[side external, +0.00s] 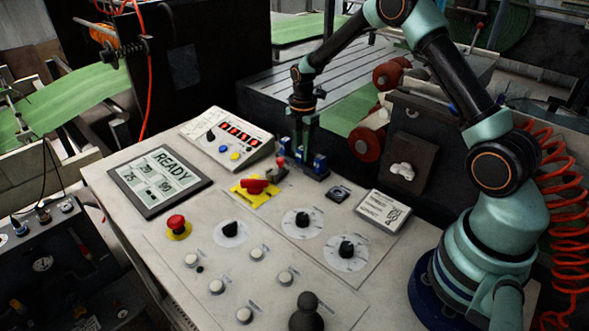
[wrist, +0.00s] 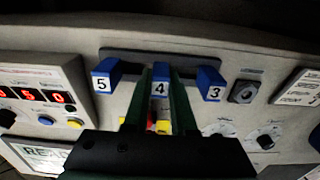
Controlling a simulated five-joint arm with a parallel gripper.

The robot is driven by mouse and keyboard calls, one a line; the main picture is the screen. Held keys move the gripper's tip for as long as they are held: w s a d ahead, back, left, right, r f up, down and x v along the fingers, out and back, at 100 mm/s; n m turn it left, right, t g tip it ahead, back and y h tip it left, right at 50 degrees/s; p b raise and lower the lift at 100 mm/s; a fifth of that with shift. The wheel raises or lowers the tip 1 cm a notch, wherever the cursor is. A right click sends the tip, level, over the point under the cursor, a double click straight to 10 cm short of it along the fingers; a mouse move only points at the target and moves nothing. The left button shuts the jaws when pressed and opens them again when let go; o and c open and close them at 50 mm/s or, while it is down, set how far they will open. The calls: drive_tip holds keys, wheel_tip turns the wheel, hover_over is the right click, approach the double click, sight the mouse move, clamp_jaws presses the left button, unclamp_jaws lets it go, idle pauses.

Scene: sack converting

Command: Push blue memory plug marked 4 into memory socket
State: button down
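The blue memory plug marked 4 (wrist: 160,82) stands in the middle of a dark rack (wrist: 132,58), between blue plugs marked 5 (wrist: 104,78) and 3 (wrist: 210,85). My gripper (wrist: 161,80) has one dark green finger along each side of plug 4, and no gap shows between them at the tips. In the side external view my gripper (side external: 303,150) reaches down to the rack, covering much of it. The memory socket (side external: 338,194) is a small dark square on the panel, right of the rack. It also shows in the wrist view (wrist: 246,91) and looks empty.
A red-lit display box (side external: 228,138) stands left of the rack. A red handle on a yellow plate (side external: 254,188) sits in front. A READY screen (side external: 160,180), black knobs (side external: 302,219) and a sign plate (side external: 383,210) are around. Bare panel surrounds the socket.

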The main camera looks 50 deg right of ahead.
drive_tip(key=shift+r, duration=0.15)
wheel_tip(320, 180, up, 19)
drive_tip(key=s+a+f, duration=0.3)
drive_tip(key=s+f, duration=0.8)
drive_tip(key=s, duration=0.3)
drive_tip(key=shift+s+f, duration=0.25)
drive_tip(key=shift+f, duration=3)
drive_tip(key=shift+f, duration=1)
drive_tip(key=c, duration=0.7)
unclamp_jaws()
